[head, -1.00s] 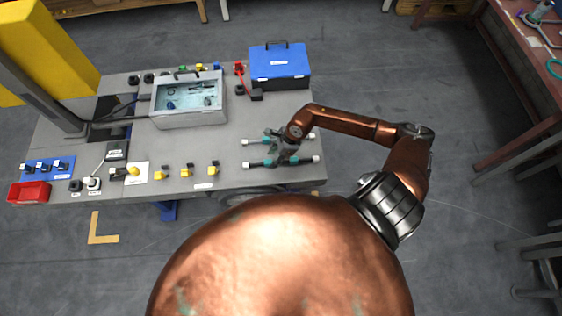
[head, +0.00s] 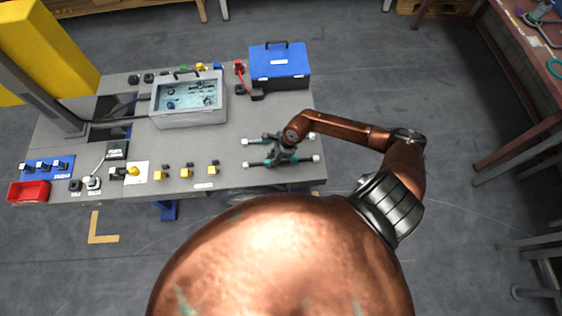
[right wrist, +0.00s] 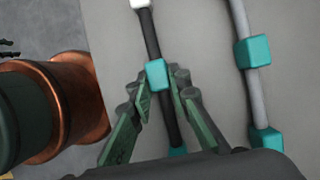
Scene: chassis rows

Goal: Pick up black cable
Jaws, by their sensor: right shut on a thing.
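The black cable (right wrist: 171,118) has teal blocks and a white end. In the right wrist view it runs between the fingers of my right gripper (right wrist: 159,76), which is shut on it near a teal block. In the head view the cable (head: 300,160) is the lower of two parallel cables at the right end of the bench, and my right gripper (head: 281,156) is over its middle, hiding part of it. I cannot tell whether it is clear of the bench. My left gripper is not in view.
A grey cable (right wrist: 243,22) with teal blocks lies parallel beside it. On the bench (head: 225,145) stand a blue toolbox (head: 280,68), a grey case (head: 190,121), several yellow-and-black parts and a red bin (head: 29,191).

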